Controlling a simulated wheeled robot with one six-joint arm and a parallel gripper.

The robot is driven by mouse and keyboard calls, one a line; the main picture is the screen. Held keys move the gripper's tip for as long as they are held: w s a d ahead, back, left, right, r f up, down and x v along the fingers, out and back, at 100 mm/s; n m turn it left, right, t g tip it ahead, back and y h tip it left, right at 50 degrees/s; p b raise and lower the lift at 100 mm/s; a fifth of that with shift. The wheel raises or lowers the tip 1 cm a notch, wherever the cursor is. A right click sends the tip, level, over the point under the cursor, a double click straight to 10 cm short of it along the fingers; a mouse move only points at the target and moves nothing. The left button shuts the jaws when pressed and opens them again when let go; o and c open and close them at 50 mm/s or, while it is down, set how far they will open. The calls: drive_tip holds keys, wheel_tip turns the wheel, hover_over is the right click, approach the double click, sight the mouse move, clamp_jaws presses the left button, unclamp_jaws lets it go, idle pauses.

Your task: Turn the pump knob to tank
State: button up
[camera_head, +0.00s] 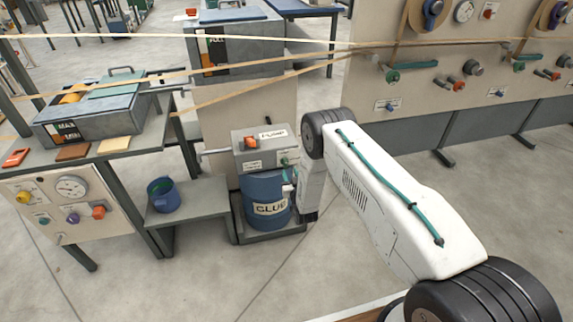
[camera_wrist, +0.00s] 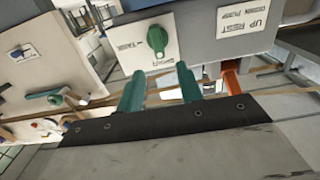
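The glue pump is a grey box (camera_head: 262,150) on a blue drum (camera_head: 266,196) marked GLUE. Its green knob (camera_head: 284,161) is on the box front at the right, on a white plate. In the wrist view, which is upside down, the green knob (camera_wrist: 157,40) stands near vertical on that plate (camera_wrist: 134,29), between small labels I cannot read surely. My gripper (camera_wrist: 160,70) has two teal fingers standing apart with nothing between them, short of the knob. In the head view my gripper (camera_head: 288,180) is just below the knob, partly hidden by my arm.
The pump's orange lever (camera_head: 251,142) is at the left of the box; it also shows in the wrist view (camera_wrist: 230,80). A panel with knobs (camera_head: 470,60) fills the right background.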

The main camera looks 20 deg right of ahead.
sight(286, 163)
drive_tip(key=w, duration=0.7)
drive_tip(key=shift+w, duration=0.1)
clamp_jaws()
